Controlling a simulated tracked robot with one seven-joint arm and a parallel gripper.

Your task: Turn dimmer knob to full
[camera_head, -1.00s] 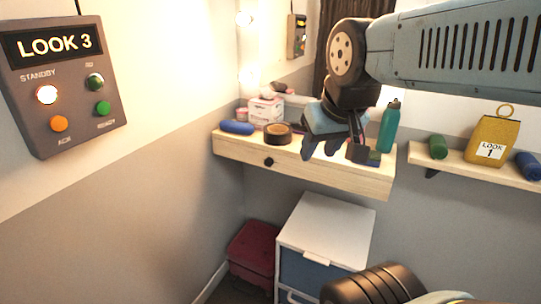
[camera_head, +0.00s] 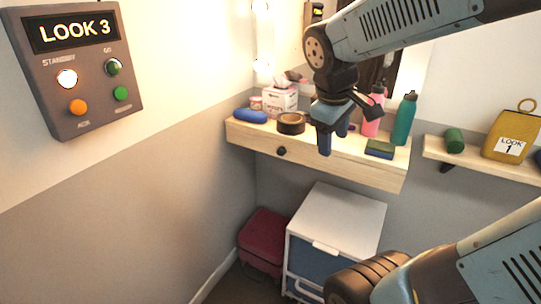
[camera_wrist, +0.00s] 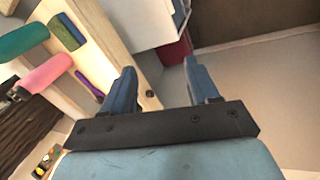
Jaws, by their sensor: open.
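A small round black knob (camera_head: 281,151) sits on the front face of the wooden shelf (camera_head: 350,168), below the roll of tape. It is the only turning knob I can make out; its pointer or setting cannot be read. My gripper (camera_head: 333,138) hangs in front of the shelf, to the right of the knob and apart from it, with its blue fingers pointing down. In the wrist view my gripper (camera_wrist: 160,72) is open with nothing between the fingers. The dark knob (camera_wrist: 150,94) shows there by the shelf edge, close beside the left finger in the picture.
On the shelf are a blue roll (camera_head: 251,116), black tape (camera_head: 291,123), a tissue box (camera_head: 279,98), a pink bottle (camera_head: 372,122), a teal bottle (camera_head: 404,118) and a sponge (camera_head: 380,149). A white drawer unit (camera_head: 335,220) and red case (camera_head: 264,241) stand below. A button panel (camera_head: 80,70) hangs left.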

